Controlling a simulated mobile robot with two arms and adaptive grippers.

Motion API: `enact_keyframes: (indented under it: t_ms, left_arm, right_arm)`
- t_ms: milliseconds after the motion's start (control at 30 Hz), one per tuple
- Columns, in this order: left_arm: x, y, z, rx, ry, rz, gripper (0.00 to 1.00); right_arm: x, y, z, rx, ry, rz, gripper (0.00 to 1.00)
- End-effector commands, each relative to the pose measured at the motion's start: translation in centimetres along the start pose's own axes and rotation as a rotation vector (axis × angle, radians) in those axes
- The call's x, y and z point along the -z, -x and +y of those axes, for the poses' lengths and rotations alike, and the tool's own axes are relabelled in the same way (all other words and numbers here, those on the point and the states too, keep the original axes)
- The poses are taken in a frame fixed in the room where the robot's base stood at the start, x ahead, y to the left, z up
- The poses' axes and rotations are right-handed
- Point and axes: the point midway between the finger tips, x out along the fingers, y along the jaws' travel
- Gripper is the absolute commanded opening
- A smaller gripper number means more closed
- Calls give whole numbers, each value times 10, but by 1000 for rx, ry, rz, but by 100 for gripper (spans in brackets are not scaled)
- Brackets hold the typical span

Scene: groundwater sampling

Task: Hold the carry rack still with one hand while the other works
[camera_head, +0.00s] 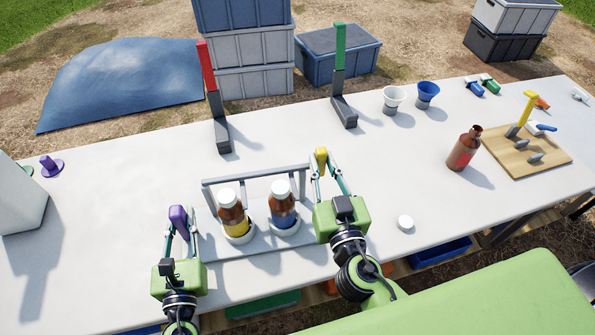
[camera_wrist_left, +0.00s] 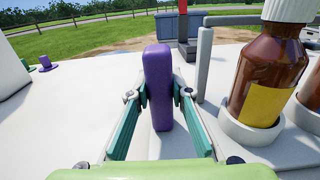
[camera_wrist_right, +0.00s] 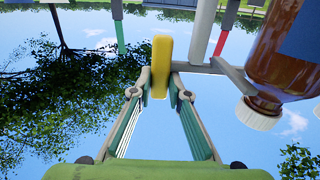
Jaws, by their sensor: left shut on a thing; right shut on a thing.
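The grey carry rack (camera_head: 254,178) stands on the table and holds two brown bottles with white caps. One bottle (camera_head: 232,211) has a yellow label, the other (camera_head: 282,205) a blue one. My left gripper (camera_head: 179,224) is shut on an upright purple block (camera_wrist_left: 158,85) at the rack's left. My right gripper (camera_head: 322,170) is shut on a yellow block (camera_wrist_right: 161,62) by the rack's right post. Both bottles appear upright in the head view. I cannot tell how the purple block joins the rack.
A loose white cap (camera_head: 405,222) lies right of my right gripper. A wooden board (camera_head: 545,160) with tools lies far right.

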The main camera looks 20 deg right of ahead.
Motion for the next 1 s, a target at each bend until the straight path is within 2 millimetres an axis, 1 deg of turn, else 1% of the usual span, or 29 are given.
enact_keyframes:
  t_ms: [33, 133, 167, 200, 233, 567, 667, 767, 867, 1000]
  left_arm:
    - [0, 0, -1, 2, 1, 0, 0]
    - [0, 0, -1, 3, 1, 0, 0]
    - [0, 0, -1, 3, 1, 0, 0]
    - [0, 0, -1, 3, 1, 0, 0]
    - [0, 0, -1, 3, 1, 0, 0]
    - [0, 0, -1, 3, 1, 0, 0]
    - [0, 0, -1, 3, 1, 0, 0]
    - [0, 0, -1, 2, 1, 0, 0]
    - [0, 0, -1, 2, 1, 0, 0]
    - [0, 0, -1, 2, 1, 0, 0]
  right_arm:
    - [0, 1, -3, 7, -1, -1, 2]
    - [0, 1, -3, 7, -1, -1, 2]
    - [0, 1, -3, 8, -1, -1, 19]
    - [0, 1, -3, 8, -1, -1, 29]
    - [0, 1, -3, 7, -1, -1, 36]
    - [0, 1, -1, 4, 0, -1, 36]
    - [-1, 5, -1, 3, 0, -2, 36]
    - [-1, 14, -1, 3, 0, -3, 36]
    - [-2, 30, -1, 2, 0, -5, 36]
    - [-2, 56, -1, 4, 1, -6, 36]
